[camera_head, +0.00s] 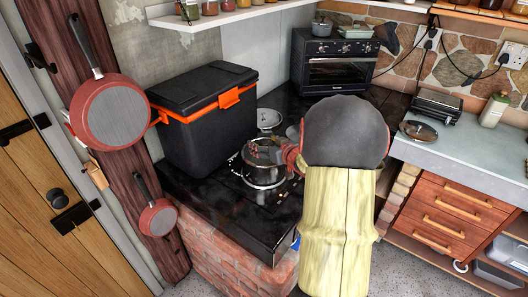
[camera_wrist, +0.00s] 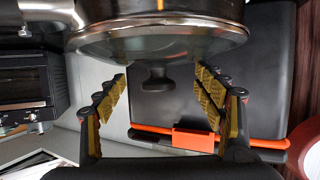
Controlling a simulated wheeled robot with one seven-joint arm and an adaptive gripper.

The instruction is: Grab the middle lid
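A steel pot (camera_head: 263,175) stands on the black stove top, with a glass lid on it that is partly hidden by my gripper in the head view. In the wrist view, which looks upside down, the lid (camera_wrist: 110,47) shows its metal rim and dark knob (camera_wrist: 157,80). My gripper (camera_wrist: 161,76) is open, its yellow-padded fingers apart on either side of the knob; contact cannot be told. My gripper also shows over the pot in the head view (camera_head: 268,152). A second lid (camera_head: 269,117) lies behind the pot, and a third lid (camera_head: 418,130) on the right counter.
A black cooler (camera_head: 205,115) with an orange handle stands close left of the pot. A toaster oven (camera_head: 338,65) stands behind. Red pans (camera_head: 110,110) hang at the left. The stove's black front corner (camera_head: 250,228) is clear.

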